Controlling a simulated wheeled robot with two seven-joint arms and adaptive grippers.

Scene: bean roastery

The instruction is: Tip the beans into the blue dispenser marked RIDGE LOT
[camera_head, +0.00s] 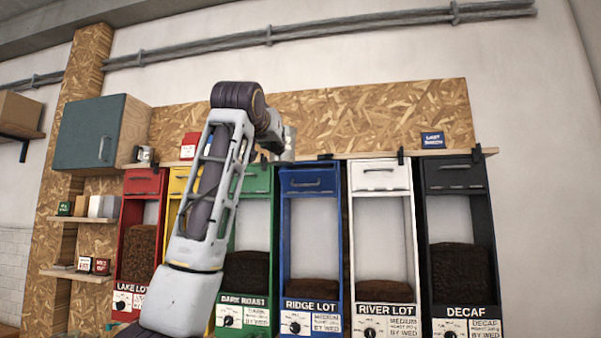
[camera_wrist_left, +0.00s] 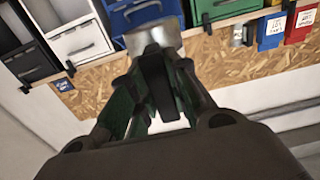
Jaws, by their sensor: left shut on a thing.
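The blue dispenser marked RIDGE LOT (camera_head: 311,305) stands in the row, between the green DARK ROAST and white RIVER LOT dispensers. Dark beans show low behind its window. Its blue top with a handle also shows in the left wrist view (camera_wrist_left: 136,14). My left gripper (camera_head: 272,146) is raised near the top of the green and blue dispensers. In the left wrist view, the gripper (camera_wrist_left: 152,92) is shut on the dark handle of a metal scoop (camera_wrist_left: 154,36). The scoop's metal (camera_head: 289,142) partly shows in the head view. Its contents are hidden. My right gripper is out of view.
Red (camera_head: 140,240), green (camera_head: 247,270), white (camera_head: 384,250) and black (camera_head: 459,250) dispensers flank the blue one; my arm partly covers the yellow one. A narrow wooden ledge (camera_head: 365,155) runs above them. A grey-green cabinet (camera_head: 88,132) hangs left.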

